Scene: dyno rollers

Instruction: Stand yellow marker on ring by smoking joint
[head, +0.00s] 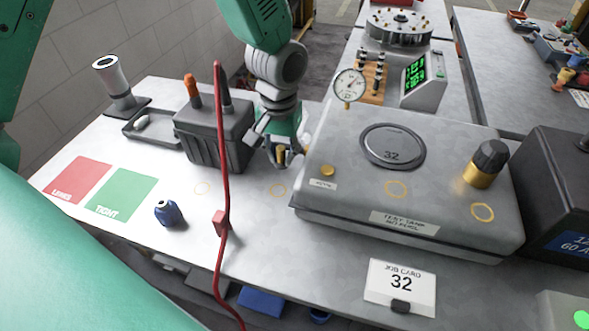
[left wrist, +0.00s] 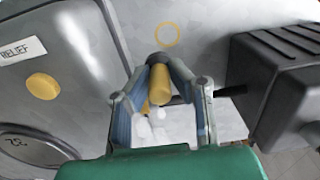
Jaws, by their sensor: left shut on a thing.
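My left gripper (head: 282,158) is shut on the yellow marker (head: 281,153) and hangs between the dark ribbed box and the tank. In the left wrist view, the gripper (left wrist: 171,68) has the marker (left wrist: 159,84) between its fingers. A yellow ring (head: 277,190) is painted on the bench just in front of the gripper; it also shows in the left wrist view (left wrist: 167,34), apart from the marker. White smoke (left wrist: 152,122) puffs beside the marker; the joint it comes from is hidden. My right gripper is not in view.
The grey tank (head: 355,205) stands close right of the gripper, the ribbed box (head: 215,145) close left. A red cable (head: 222,170) hangs across the bench.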

